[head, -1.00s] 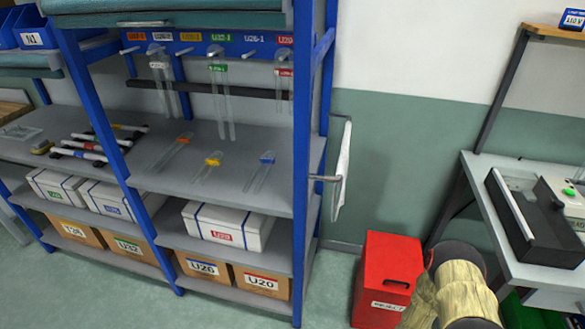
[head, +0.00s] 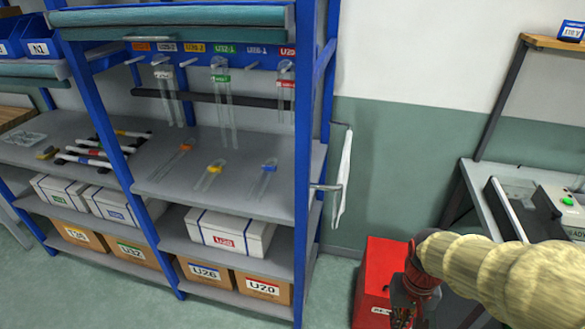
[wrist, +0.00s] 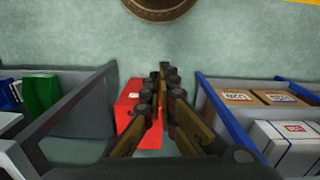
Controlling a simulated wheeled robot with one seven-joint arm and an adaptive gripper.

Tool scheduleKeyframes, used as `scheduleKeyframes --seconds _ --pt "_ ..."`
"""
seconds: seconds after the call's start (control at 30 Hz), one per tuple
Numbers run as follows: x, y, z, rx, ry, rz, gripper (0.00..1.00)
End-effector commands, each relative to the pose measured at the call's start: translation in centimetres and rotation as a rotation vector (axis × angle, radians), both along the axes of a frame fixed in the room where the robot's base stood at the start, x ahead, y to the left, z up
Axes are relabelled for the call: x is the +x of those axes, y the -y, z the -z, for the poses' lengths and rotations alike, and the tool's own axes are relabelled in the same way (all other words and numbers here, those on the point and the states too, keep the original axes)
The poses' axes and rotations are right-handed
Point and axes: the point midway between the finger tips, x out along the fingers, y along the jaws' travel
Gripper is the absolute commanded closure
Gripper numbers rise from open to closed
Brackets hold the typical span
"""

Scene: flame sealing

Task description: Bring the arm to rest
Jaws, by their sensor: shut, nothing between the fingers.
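My sleeved arm comes in from the right of the head view and bends down at its left end. My gripper (head: 405,297) hangs there in front of the red bin (head: 372,265), partly cut off by the lower edge. In the wrist view my gripper (wrist: 163,75) has its two fingers together, with nothing between them. It appears clear of the shelves and the benches. Whether it is apart from the red bin is hard to tell.
A blue-framed rack (head: 307,170) with hanging tubes, tubes on its shelf, white boxes and labelled cartons stands to the left. A grey bench (head: 484,190) with a dark machine (head: 518,212) is at right. Open floor (wrist: 215,40) shows in the wrist view.

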Motion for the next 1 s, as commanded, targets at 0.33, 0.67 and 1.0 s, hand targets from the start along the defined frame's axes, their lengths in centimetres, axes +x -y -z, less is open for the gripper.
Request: scheduleKeyframes --seconds 0.33,0.67,1.0 --pt "-3.6 -4.0 -13.3 -0.030 0.319 -0.099 1.00" --pt "-4.2 -5.8 -20.0 -0.039 0.530 -0.164 1.00" --pt "-4.3 -5.9 -20.2 -0.037 0.532 -0.170 1.00"
